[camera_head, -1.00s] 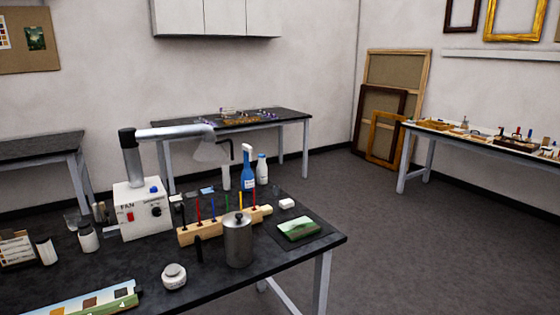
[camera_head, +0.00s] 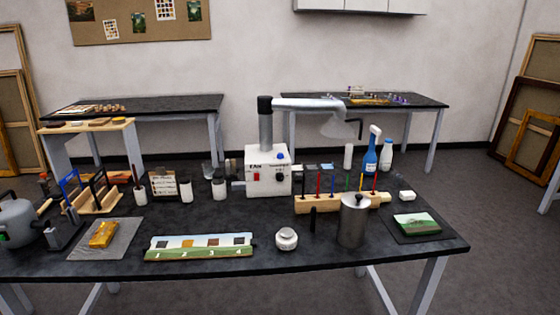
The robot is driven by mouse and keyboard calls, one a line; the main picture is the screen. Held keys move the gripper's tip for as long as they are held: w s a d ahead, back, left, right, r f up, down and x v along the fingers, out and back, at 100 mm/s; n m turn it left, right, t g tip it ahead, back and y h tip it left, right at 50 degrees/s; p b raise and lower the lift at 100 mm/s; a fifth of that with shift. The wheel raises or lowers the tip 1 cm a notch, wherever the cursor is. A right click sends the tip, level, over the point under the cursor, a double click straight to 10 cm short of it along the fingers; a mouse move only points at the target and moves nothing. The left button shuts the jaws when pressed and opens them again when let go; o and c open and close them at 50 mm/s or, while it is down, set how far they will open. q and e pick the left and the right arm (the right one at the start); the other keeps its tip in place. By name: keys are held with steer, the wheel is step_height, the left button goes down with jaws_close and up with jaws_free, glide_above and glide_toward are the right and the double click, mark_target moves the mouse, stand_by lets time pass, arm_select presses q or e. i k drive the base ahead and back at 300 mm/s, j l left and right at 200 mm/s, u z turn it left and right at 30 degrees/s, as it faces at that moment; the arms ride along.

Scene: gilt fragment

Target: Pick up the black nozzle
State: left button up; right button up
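I cannot tell for sure which thing is the black nozzle. A small upright black piece (camera_head: 313,218) stands on the black table (camera_head: 200,262), in front of the wooden holder (camera_head: 318,204) with coloured sticks and left of the metal canister (camera_head: 352,222). It is too small to make out its shape. Neither of my grippers is in view.
A white fan box (camera_head: 268,172) with a pipe and hood stands behind the holder. A white jar (camera_head: 287,239) sits near the front edge. A numbered strip (camera_head: 200,247), a gold piece on a grey mat (camera_head: 85,240) and a grey pot (camera_head: 18,224) lie further left.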

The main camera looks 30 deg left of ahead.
mark_target(313, 212)
steer(key=i+j+u, duration=0.2)
steer(key=u, duration=0.15)
steer(key=i+j+u, duration=0.15)
steer(key=u, duration=0.25)
steer(key=i+u, duration=0.35)
